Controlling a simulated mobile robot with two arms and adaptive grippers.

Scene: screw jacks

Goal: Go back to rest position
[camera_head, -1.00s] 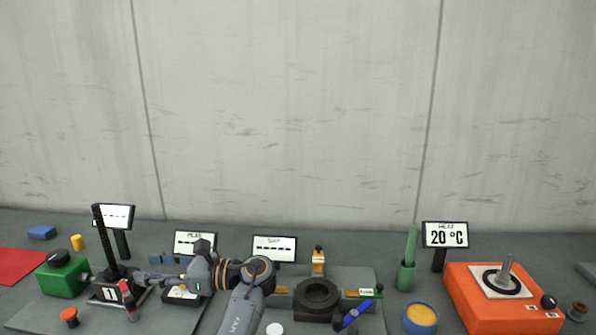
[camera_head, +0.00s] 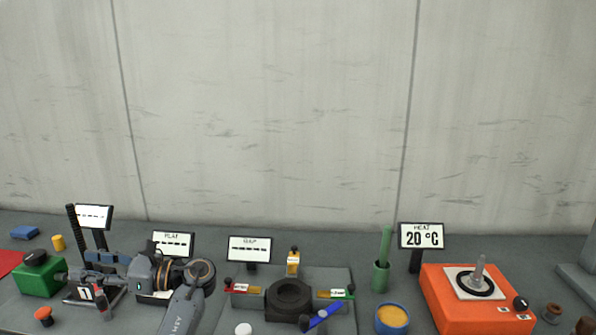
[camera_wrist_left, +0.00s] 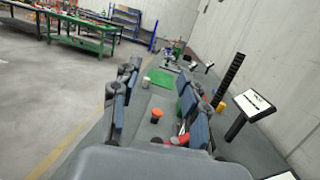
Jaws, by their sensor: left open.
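My left arm comes in low in the head view. Its left gripper (camera_head: 92,268) points left in front of a black upright column (camera_head: 74,235). The left wrist view shows the same gripper (camera_wrist_left: 158,73), with its two blue-padded fingers spread apart and nothing held between them. My right gripper is not in view.
A concrete wall stands behind. Open floor (camera_wrist_left: 60,100) lies left in the wrist view.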

